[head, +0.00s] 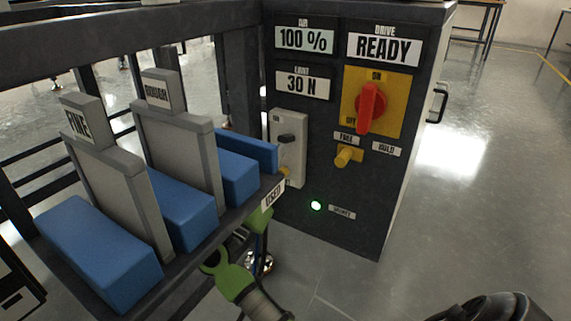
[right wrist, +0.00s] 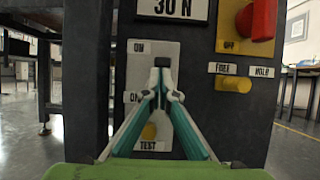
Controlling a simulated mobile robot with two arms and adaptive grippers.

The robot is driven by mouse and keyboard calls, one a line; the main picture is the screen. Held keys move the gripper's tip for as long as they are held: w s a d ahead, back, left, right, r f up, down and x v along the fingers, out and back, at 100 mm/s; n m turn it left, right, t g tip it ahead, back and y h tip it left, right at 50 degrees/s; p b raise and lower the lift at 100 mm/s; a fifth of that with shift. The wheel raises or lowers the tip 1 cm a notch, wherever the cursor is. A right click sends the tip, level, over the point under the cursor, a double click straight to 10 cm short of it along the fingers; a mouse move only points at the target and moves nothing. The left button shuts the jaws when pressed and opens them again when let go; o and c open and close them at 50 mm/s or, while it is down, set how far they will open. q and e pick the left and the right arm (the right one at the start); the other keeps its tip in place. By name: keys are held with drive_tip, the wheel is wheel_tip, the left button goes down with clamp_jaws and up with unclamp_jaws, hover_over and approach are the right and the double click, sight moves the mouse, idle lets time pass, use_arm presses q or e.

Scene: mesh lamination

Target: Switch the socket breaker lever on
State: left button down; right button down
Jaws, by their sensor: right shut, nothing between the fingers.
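The socket breaker (head: 301,124) is a light grey plate on the dark cabinet's front. Its small dark lever (head: 287,138) sticks out around the plate's middle, below an ON label. In the right wrist view the breaker plate (right wrist: 172,48) stands straight ahead, with its yellow TEST button (right wrist: 149,132) seen between the fingers. My right gripper (right wrist: 162,75) is shut and empty, its fingertips in front of the plate and hiding part of the lever area. Contact cannot be told. In the head view its green body (head: 236,282) shows below the shelf, with the fingertips hidden. My left gripper is not in view.
A shelf with blue blocks (head: 103,250) and grey dividers (head: 180,145) stands left of the breaker, its USED label (head: 273,194) close by. A red rotary handle (head: 370,107) and yellow knob (head: 348,156) are to the right. A green lamp (head: 316,205) glows below.

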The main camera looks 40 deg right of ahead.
drive_tip(key=v, duration=0.7)
drive_tip(key=shift+s+a, duration=0.15)
drive_tip(key=shift+a, duration=0.1)
drive_tip(key=shift+f, duration=0.1)
